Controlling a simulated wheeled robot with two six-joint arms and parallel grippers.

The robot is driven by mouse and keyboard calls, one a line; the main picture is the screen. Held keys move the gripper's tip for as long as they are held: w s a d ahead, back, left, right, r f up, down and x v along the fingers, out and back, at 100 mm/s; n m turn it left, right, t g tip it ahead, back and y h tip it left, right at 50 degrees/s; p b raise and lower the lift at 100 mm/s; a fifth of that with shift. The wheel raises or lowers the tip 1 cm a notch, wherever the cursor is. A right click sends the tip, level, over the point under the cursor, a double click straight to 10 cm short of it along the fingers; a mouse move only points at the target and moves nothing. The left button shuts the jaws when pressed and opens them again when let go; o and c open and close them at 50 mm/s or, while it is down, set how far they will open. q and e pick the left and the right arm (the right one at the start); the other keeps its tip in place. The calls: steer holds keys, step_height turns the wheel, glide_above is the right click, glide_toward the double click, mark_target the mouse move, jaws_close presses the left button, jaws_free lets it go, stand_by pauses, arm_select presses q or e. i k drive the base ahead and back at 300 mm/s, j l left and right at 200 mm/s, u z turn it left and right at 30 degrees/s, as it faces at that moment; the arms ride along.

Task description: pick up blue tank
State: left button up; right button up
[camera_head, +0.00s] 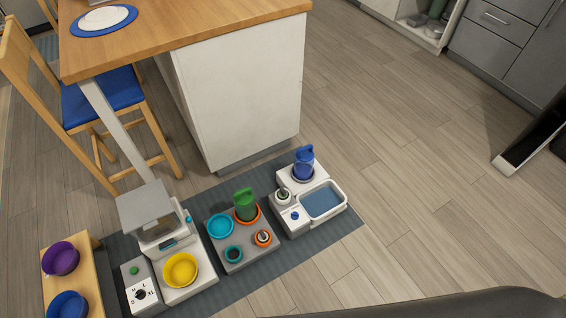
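The blue tank (303,161) is a small translucent blue cylinder with a rounded top. It stands upright on the back part of a white unit (285,218), on a dark round seat. Neither of my grippers is in view.
The units stand on a dark grey mat (342,236). Left of the tank's unit, a grey unit holds a green tank (246,204). Further left are a yellow bowl (181,270) and a wooden bench (89,272). A white island (245,95) rises behind. Floor on the right is clear.

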mark_target(304, 157)
steer(key=i+l+u, duration=0.2)
steer(key=l, duration=0.15)
steer(key=i+l+u, duration=0.25)
steer(key=l, duration=0.15)
steer(key=l+u, duration=0.2)
steer(key=l, duration=0.15)
steer(key=i+l+u, duration=0.2)
steer(key=l, duration=0.25)
steer(key=k+j, duration=0.05)
steer(key=k, duration=0.05)
